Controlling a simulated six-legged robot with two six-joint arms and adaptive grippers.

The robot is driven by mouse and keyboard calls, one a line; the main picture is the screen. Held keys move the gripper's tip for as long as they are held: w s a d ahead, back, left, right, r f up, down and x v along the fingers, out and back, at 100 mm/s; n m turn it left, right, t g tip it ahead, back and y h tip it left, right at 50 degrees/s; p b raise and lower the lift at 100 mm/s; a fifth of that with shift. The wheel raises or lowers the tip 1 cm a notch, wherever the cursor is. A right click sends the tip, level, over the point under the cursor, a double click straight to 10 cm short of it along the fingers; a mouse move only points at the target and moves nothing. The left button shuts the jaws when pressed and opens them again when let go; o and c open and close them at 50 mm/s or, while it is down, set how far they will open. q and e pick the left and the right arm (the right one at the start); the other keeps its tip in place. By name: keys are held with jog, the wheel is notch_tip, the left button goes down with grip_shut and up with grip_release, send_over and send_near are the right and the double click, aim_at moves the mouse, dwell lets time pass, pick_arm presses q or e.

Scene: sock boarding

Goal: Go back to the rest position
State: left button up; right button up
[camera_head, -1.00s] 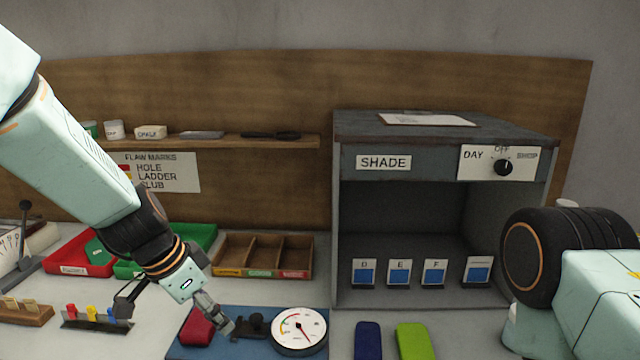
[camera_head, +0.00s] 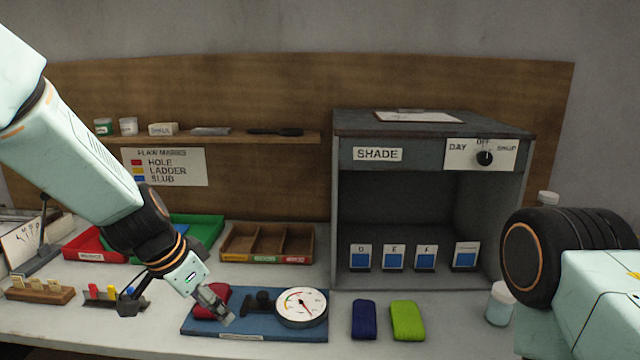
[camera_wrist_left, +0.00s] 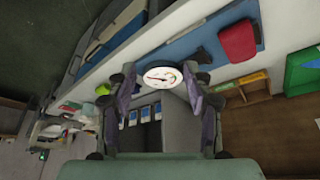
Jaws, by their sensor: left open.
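My left gripper (camera_head: 217,308) hangs in front of the blue mat (camera_head: 270,333) in the head view, its tip overlapping a red folded sock (camera_head: 207,300). The left wrist view shows its two fingers spread (camera_wrist_left: 160,105) with nothing between them but the view of the bench beyond. The red sock also shows in that view (camera_wrist_left: 237,41), apart from the fingers. A round dial gauge (camera_head: 301,307) sits on the mat's right part. My right arm comes in at the right edge; its gripper is not in view.
A grey shade cabinet (camera_head: 430,127) stands at the back right. A dark blue sock (camera_head: 364,320) and a green sock (camera_head: 407,320) lie in front of it. A wooden divided tray (camera_head: 268,243), a red tray (camera_head: 92,246) and a green tray (camera_head: 197,230) stand at the back left.

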pick_arm(q)
jog(key=s+a+f+n+t+y+b, duration=0.1)
jog(key=s+a+f+n+y, duration=0.15)
jog(key=s+f+n, duration=0.4)
jog(key=s+a+f+n+y, duration=0.1)
jog(key=s+a+f+n, duration=0.15)
jog(key=f, duration=0.75)
jog(key=s+f+g, duration=0.1)
jog(key=s+f, duration=0.3)
jog(key=s, duration=0.4)
jog(key=s+d+f+g+b, duration=0.1)
jog(key=s+f+g, duration=0.1)
jog(key=s+f, duration=0.3)
jog(key=s+f+g+b, duration=0.1)
jog(key=s+f, duration=0.3)
jog(key=s, duration=0.9)
jog(key=shift+d+f+m+g, duration=0.15)
jog(key=shift+f+m+g, duration=0.15)
jog(key=shift+s+h, duration=0.2)
jog(key=shift+h, duration=0.05)
jog(key=shift+w, duration=0.1)
